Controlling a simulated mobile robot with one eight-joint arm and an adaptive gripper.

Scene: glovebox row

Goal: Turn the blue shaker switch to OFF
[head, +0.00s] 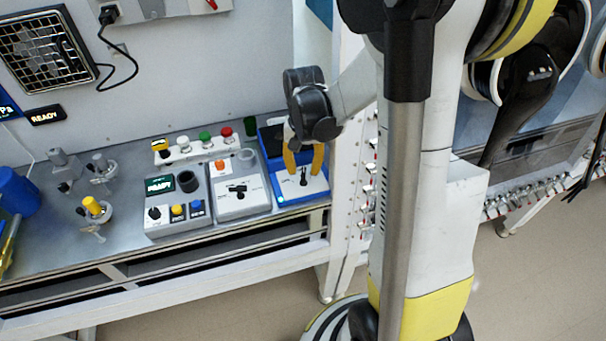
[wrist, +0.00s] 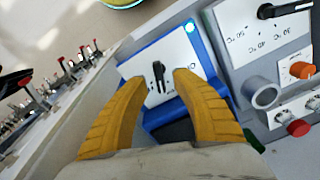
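The blue shaker (head: 265,150) stands at the right end of the bench, with a white front panel that carries a black switch (head: 304,177). In the wrist view the shaker's blue edge (wrist: 205,50) frames the panel, and the black switch lever (wrist: 158,76) shows between my fingertips. Small marks beside the switch are too blurred to read. A cyan light (wrist: 190,27) glows at the panel's corner. My gripper (head: 303,167) has yellow fingers, open on either side of the switch; in the wrist view the fingers (wrist: 161,82) show gaps to the lever.
A grey box (head: 238,204) with a black lever and orange knob stands left of the shaker. Further left is a grey control unit (head: 172,222) with a READY display. A row of coloured buttons (head: 190,147) stands behind. A white frame post (head: 345,150) rises close to the shaker's right.

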